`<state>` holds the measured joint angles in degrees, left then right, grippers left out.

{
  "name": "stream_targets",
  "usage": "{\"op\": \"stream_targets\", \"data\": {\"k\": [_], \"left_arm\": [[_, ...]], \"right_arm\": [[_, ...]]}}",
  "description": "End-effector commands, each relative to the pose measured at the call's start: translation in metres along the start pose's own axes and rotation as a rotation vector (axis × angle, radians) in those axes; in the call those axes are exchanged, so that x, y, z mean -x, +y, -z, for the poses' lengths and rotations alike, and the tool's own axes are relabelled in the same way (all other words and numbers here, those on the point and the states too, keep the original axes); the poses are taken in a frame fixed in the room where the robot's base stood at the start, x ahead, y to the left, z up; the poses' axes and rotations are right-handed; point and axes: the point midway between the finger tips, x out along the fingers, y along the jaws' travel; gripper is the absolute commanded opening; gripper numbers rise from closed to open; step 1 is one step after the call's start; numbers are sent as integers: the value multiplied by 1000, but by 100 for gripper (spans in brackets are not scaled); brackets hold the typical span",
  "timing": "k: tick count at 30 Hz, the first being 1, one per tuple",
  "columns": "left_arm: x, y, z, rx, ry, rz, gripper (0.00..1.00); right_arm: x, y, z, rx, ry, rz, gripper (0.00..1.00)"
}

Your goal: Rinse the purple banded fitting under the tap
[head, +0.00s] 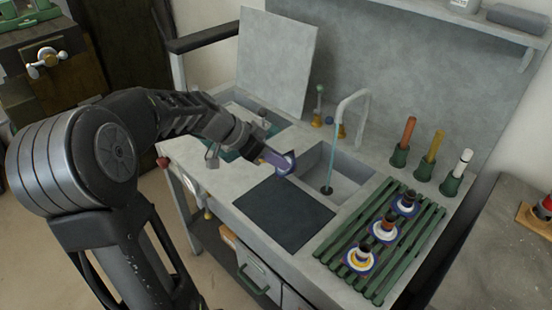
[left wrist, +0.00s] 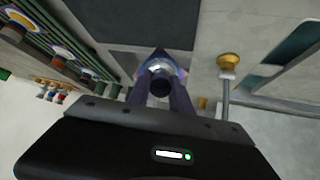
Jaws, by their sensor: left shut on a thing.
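My left gripper (head: 277,159) is shut on a fitting (head: 285,164) with a round pale and blue flange. The fitting also shows between the fingertips in the left wrist view (left wrist: 161,70), its dark round end towards the camera. Its band is mostly hidden, so I cannot clearly tell its colour. The gripper holds it above the counter at the left edge of the sink basin (head: 350,188), apart from the water. The tap (head: 355,95) arches over the basin, and a thin bluish stream (head: 329,165) falls from its spout. My right gripper is not in view.
A dark mat (head: 283,213) lies in front of the basin. A green slatted rack (head: 405,240) at right bears three banded fittings. Three coloured rods stand in green holders (head: 399,157) behind it. Another basin (head: 240,103) and an upright grey panel (head: 278,60) are at left.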

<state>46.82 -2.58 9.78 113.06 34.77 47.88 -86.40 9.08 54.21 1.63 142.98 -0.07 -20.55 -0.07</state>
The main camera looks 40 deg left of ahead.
Motion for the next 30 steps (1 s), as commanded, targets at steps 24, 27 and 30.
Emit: {"op": "stream_targets", "data": {"k": [24,27,30], "left_arm": [[-56,8,49,-1,0,-5,0],[-64,8,56,0,-1,-4,0],[-77,9,60,-3,1,-3,0]], "right_arm": [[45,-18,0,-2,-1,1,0],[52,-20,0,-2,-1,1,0],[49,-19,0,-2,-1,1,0]]}}
